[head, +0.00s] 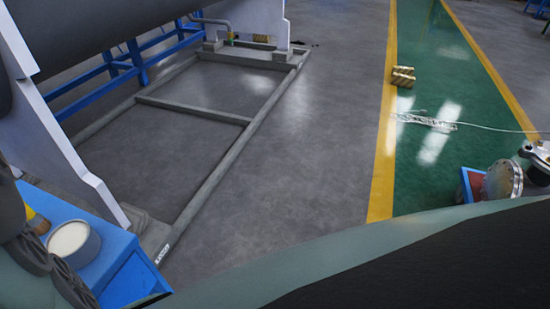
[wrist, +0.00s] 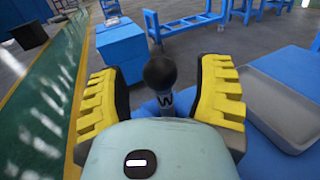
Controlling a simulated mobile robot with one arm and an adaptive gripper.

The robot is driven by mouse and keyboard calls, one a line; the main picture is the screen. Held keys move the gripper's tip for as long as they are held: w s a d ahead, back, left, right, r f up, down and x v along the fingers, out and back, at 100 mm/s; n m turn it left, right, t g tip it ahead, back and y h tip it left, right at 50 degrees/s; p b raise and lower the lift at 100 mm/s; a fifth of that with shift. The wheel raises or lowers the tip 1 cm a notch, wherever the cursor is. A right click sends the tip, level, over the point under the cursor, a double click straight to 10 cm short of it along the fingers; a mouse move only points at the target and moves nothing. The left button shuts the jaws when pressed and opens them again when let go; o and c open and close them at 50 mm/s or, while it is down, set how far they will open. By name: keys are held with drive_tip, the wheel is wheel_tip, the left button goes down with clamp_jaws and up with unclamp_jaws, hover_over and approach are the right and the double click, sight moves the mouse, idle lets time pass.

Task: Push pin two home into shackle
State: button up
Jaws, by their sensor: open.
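My gripper (wrist: 163,88) shows in the wrist view, with its two yellow ridged fingers spread apart. A dark round knob (wrist: 160,72) stands in the gap between them, with clear space on both sides. I cannot tell whether the knob belongs to pin two. I cannot make out the shackle in either view. My gripper does not show clearly in the head view.
A grey tray (wrist: 290,112) lies on a blue surface right of my gripper. A blue cabinet (wrist: 122,45) stands beyond. In the head view, a metal flange (head: 503,180) is at right, a white-topped tin (head: 72,242) at left, and a cable (head: 425,120) on the green lane.

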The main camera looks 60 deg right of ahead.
drive_tip(key=shift+w+a, duration=0.1)
drive_tip(key=shift+a, duration=0.65)
drive_tip(key=shift+o, duration=0.2)
clamp_jaws()
